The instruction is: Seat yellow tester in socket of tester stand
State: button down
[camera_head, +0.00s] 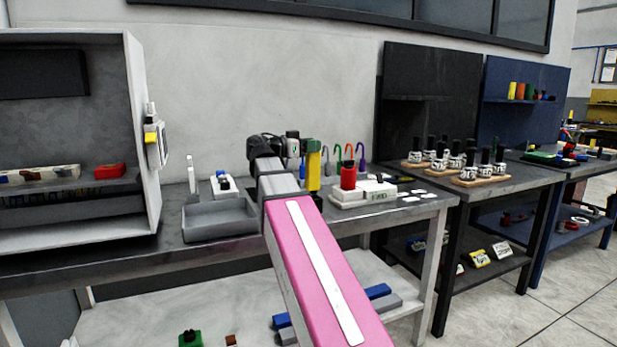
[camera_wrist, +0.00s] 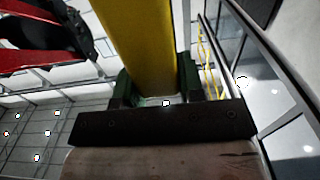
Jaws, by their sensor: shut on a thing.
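The yellow tester (camera_head: 313,172) hangs upright in my gripper (camera_head: 312,147), whose green finger shows at its top. In the wrist view my gripper (camera_wrist: 157,98) is shut on the yellow tester (camera_wrist: 143,45), with green finger parts on both sides of it. A white block marked "FWD" (camera_head: 378,194), which looks like the tester stand, sits on the bench to the right of the tester. A red cylinder with a dark top (camera_head: 348,177) stands at its left part. The tester is apart from the block. I cannot make out the socket.
A grey tray (camera_head: 218,221) and a small white holder with a dark-blue part (camera_head: 222,184) lie left of my arm. Colored hooks (camera_head: 349,152) rise behind the block. White tags (camera_head: 411,199) lie to its right. An open cabinet (camera_head: 142,130) stands at the left.

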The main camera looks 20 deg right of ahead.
jog(key=w+d+f, duration=0.2)
jog(key=w+f, duration=0.5)
jog(key=f, duration=0.1)
jog(key=shift+w+d+f, duration=0.15)
jog(key=shift+d+f, duration=0.1)
jog(key=shift+f, duration=0.25)
jog(key=c, duration=0.7)
grip_release()
jog(key=shift+c, duration=0.2)
jog(key=a, duration=1.2)
jog(key=shift+s, duration=0.25)
